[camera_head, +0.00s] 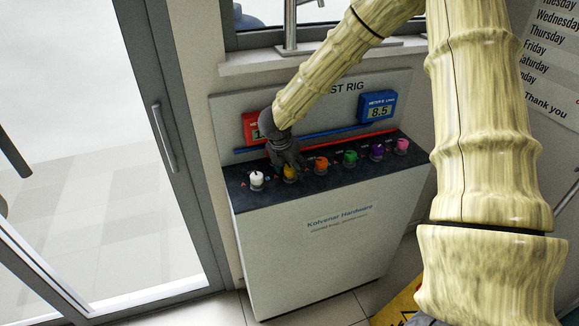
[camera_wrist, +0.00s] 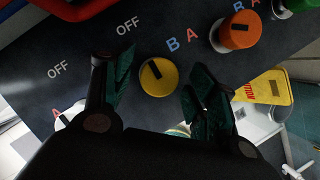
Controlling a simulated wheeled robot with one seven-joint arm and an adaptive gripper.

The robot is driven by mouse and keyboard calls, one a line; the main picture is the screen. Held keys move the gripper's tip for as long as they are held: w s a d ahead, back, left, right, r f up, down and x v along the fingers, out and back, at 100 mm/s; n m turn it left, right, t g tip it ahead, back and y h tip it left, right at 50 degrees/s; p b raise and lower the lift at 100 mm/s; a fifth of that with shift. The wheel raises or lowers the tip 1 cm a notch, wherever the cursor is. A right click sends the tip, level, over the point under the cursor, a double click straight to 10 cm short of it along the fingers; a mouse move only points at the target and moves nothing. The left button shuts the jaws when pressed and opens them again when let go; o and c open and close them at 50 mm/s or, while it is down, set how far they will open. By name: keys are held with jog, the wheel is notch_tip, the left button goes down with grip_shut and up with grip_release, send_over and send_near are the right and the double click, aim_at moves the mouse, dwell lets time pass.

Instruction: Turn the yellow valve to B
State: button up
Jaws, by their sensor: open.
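The yellow valve (camera_head: 290,173) sits on the dark top of the test rig, second from the left in the row of valves. In the wrist view the yellow valve (camera_wrist: 158,77) is a round knob with a dark pointer bar, with labels OFF, B and A on the panel above it. The bar tilts toward the upper left, roughly toward OFF. My gripper (camera_head: 285,160) is over the valve in the head view. In the wrist view my gripper (camera_wrist: 155,95) is open, one finger on each side of the knob with gaps visible. Whether either finger touches it cannot be told.
A white valve (camera_head: 257,180) stands close on the left and an orange valve (camera_head: 321,165) on the right. Green, purple and pink valves continue the row. A red meter (camera_head: 251,127) and a blue meter (camera_head: 377,106) reading 8.5 stand behind. A glass door (camera_head: 125,150) is at left.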

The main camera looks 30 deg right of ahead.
jog(key=c, duration=1)
jog(key=shift+w+r+m, duration=0.1)
jog(key=shift+m, duration=0.4)
jog(key=shift+g+p, duration=0.3)
jog(key=shift+p, duration=0.1)
jog(key=m+g+p, duration=0.1)
jog(key=m, duration=0.2)
jog(key=m+g+p, duration=0.1)
jog(key=m+p, duration=0.1)
jog(key=shift+w+r+m+h, duration=0.1)
jog(key=shift+w+m+h, duration=0.05)
jog(key=shift+m+h, duration=0.25)
jog(key=m+g+p, duration=0.1)
jog(key=m, duration=0.1)
jog(key=m+p, duration=0.1)
jog(key=m, duration=0.1)
jog(key=shift+m+g+y, duration=0.3)
jog(key=shift+m+g, duration=0.1)
jog(key=shift+w, duration=0.1)
jog(key=o, duration=1)
jog(key=shift+f, duration=0.2)
